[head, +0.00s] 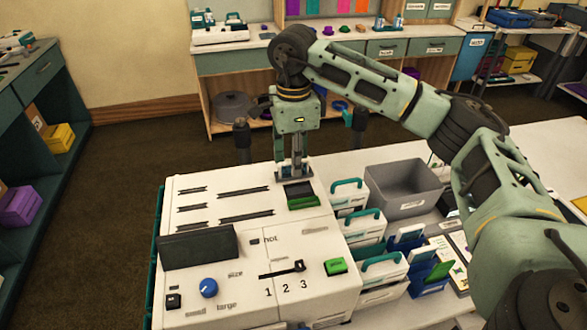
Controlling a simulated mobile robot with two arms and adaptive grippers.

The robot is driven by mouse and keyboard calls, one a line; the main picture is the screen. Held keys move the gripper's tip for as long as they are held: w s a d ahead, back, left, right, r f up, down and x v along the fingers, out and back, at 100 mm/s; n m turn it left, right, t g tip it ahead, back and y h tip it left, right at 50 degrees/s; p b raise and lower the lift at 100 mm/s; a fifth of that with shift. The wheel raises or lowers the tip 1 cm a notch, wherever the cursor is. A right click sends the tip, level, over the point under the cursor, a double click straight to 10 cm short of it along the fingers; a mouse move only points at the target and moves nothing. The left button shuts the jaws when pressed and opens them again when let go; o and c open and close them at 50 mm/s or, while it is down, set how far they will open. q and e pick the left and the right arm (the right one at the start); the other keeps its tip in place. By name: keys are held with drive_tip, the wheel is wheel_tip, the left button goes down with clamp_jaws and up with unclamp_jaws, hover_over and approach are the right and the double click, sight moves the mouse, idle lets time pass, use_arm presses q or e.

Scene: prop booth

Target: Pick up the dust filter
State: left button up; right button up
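My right gripper (293,168) points straight down at the back right of a white machine (235,268). Its fingertips are close together at a small dark-based white piece (293,177) on the machine's top edge. I cannot tell whether they grip it or only stand over it. No label marks the dust filter, so I cannot say which thing it is. White pieces with teal handles (362,224) stand in a row along the machine's right side, apart from the gripper. My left gripper is out of view.
The machine carries a blue knob (208,288), a black lever (298,266), and a green button (335,266). A grey bin (403,188) and blue and green items (428,275) lie to the right. A counter (235,62) stands behind; dark floor (120,200) is open at left.

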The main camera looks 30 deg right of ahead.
drive_tip(key=shift+d+f, duration=0.1)
drive_tip(key=shift+f, duration=0.6)
drive_tip(key=c, duration=0.5)
clamp_jaws()
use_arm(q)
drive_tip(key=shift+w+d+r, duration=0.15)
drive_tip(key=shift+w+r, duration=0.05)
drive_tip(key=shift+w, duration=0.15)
use_arm(e)
wheel_tip(320, 180, up, 9)
drive_tip(key=shift+w+r+b, duration=0.1)
drive_tip(key=shift+b, duration=0.85)
drive_tip(key=shift+r, duration=0.45)
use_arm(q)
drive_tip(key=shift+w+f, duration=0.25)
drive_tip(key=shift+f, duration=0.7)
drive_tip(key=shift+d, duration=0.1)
